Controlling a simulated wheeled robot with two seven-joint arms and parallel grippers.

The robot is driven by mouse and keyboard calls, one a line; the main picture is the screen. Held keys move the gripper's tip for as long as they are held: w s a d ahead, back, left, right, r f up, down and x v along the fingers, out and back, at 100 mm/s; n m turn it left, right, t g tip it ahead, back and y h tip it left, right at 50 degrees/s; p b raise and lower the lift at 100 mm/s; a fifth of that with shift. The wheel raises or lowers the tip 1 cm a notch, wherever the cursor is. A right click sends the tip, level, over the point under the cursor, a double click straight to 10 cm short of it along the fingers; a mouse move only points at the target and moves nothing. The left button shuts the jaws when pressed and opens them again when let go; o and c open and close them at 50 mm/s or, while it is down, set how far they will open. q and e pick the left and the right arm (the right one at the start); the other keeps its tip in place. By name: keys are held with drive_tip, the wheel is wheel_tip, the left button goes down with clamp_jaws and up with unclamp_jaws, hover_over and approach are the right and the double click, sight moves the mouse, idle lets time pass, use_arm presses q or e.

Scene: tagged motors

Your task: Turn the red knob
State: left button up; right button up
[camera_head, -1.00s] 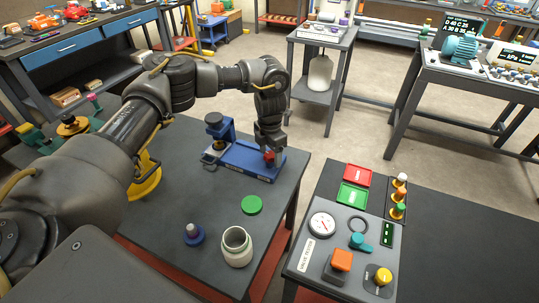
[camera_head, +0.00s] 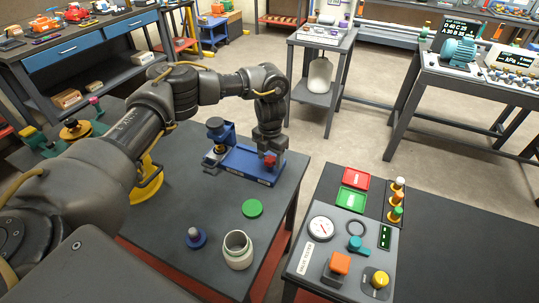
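The red knob (camera_head: 269,161) sits at the right end of a blue fixture (camera_head: 240,168) on the dark table. My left gripper (camera_head: 270,152) points down right above the knob, at the fixture's right end. Its fingers are small and partly merged with the knob and the grey block beside it, so I cannot tell whether they grip it. My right gripper is not in view.
A green disc (camera_head: 252,208), a white open jar (camera_head: 238,249) and a blue-based peg (camera_head: 195,237) stand on the table's near part. A control panel (camera_head: 311,268) with a gauge, orange knob and yellow button is at the right. A yellow-based part (camera_head: 148,184) stands left.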

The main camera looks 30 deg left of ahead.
sight(269, 159)
use_arm(q)
drive_tip(key=shift+o, duration=0.4)
drive_tip(key=shift+r, duration=0.1)
drive_tip(key=shift+r+p, duration=0.5)
drive_tip(key=shift+r, duration=0.05)
wheel_tip(269, 159, up, 7)
drive_tip(key=p, duration=0.5)
drive_tip(key=shift+f, duration=0.1)
drive_tip(key=shift+s+a, duration=0.1)
